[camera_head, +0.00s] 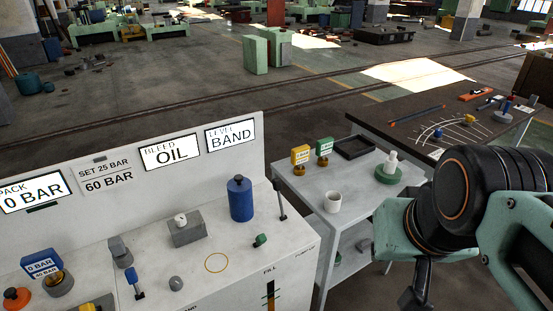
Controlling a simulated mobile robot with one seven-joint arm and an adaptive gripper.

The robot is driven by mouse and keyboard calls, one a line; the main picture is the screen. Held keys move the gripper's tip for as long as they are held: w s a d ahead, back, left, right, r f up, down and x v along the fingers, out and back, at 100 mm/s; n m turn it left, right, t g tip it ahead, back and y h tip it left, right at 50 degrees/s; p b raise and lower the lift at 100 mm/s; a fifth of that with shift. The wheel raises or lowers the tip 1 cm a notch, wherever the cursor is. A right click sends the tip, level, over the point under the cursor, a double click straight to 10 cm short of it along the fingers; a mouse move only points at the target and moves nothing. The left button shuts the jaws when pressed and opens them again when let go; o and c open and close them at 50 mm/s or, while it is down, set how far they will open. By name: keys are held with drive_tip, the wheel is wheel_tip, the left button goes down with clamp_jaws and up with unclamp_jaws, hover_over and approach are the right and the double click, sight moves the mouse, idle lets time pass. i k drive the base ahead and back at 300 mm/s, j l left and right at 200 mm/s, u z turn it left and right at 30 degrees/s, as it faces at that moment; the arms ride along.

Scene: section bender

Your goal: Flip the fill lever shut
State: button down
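A pale control console (215,285) fills the lower left. A FILL label (268,270) is on it at the right end, above a dark vertical gauge with an orange part and green marks (270,294). A small green-headed control (260,240) sits nearer the FILL label. I cannot tell which one is the fill lever. My arm, mint green and black, enters from the right. Dark parts of my gripper (418,291) show right of the console, apart from it; its fingertips are unclear.
A blue cylinder (241,200) and a grey block with a dial (187,229) stand on the console. A grey side cart (352,212) with a white cup (333,202) stands behind and right. A dark table (390,118) lies beyond. Open floor lies behind the console.

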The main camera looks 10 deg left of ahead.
sight(260, 240)
drive_tip(key=k+j+z, duration=0.2)
drive_tip(key=k+j, duration=0.3)
drive_tip(key=k+j+z, duration=0.1)
drive_tip(key=j, duration=0.3)
drive_tip(key=k+j+z, duration=0.15)
drive_tip(key=k+j, duration=0.15)
drive_tip(key=j+z, duration=0.1)
drive_tip(key=j, duration=0.3)
drive_tip(key=k+j+z, duration=0.1)
drive_tip(key=j, duration=0.3)
drive_tip(key=j+z, duration=0.15)
drive_tip(key=j, duration=0.6)
drive_tip(key=i+l, duration=0.15)
drive_tip(key=l, duration=0.15)
drive_tip(key=i+l, duration=0.15)
drive_tip(key=i+l+u, duration=0.15)
drive_tip(key=i+l, duration=0.3)
drive_tip(key=l+u, duration=0.25)
drive_tip(key=u, duration=0.15)
